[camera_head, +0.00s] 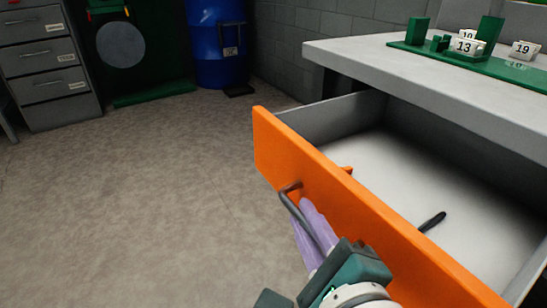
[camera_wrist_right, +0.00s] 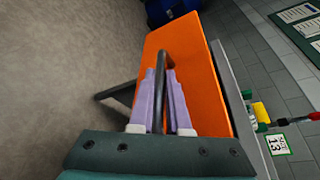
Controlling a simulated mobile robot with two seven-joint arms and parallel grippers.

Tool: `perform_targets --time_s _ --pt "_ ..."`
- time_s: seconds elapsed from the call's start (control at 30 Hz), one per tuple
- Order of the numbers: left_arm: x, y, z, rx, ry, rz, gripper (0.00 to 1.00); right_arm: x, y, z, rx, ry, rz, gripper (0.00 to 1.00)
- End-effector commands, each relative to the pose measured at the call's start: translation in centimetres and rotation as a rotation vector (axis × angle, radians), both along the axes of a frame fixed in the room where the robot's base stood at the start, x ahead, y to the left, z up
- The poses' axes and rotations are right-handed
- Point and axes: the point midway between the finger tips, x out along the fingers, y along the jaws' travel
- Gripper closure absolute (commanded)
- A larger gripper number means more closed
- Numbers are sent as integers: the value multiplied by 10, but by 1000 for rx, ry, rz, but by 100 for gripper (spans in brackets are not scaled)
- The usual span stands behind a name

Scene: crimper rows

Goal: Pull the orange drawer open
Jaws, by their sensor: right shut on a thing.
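The orange drawer (camera_head: 350,205) stands well open under the grey table, its white inside showing. A dark bar handle (camera_head: 292,205) is on its front; it also shows in the right wrist view (camera_wrist_right: 163,60). My right gripper (camera_head: 312,225) is at the handle, with its two lilac fingers shut on the bar; in the right wrist view the fingers (camera_wrist_right: 162,95) lie on either side of it. Inside the drawer are a black object (camera_head: 432,222) and a small orange piece (camera_head: 346,170) near the front panel. My left gripper is not in view.
The grey tabletop (camera_head: 350,50) above the drawer holds a green board with white numbered pieces (camera_head: 465,47). A grey filing cabinet (camera_head: 48,62) and a blue barrel (camera_head: 217,42) stand at the back. The floor left of the drawer is clear.

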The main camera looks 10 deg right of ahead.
Motion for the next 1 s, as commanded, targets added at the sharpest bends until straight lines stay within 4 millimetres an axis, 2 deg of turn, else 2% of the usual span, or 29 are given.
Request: perform_targets --time_s 0.03,0.07,0.1,0.33,0.57,0.67,1.0 --pt "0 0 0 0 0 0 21 0 0 1 -1 -1 0 100" --pt "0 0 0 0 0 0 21 0 0 0 -1 -1 0 84" --pt "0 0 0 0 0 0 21 0 0 1 -1 -2 -1 80" --pt "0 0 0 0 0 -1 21 0 -1 0 -1 0 -1 55" --pt "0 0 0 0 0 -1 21 0 -1 0 -1 0 -1 55" --pt "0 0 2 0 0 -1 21 -7 -1 2 -2 1 0 55" --pt "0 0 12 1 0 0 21 -71 -3 16 -2 2 1 55"
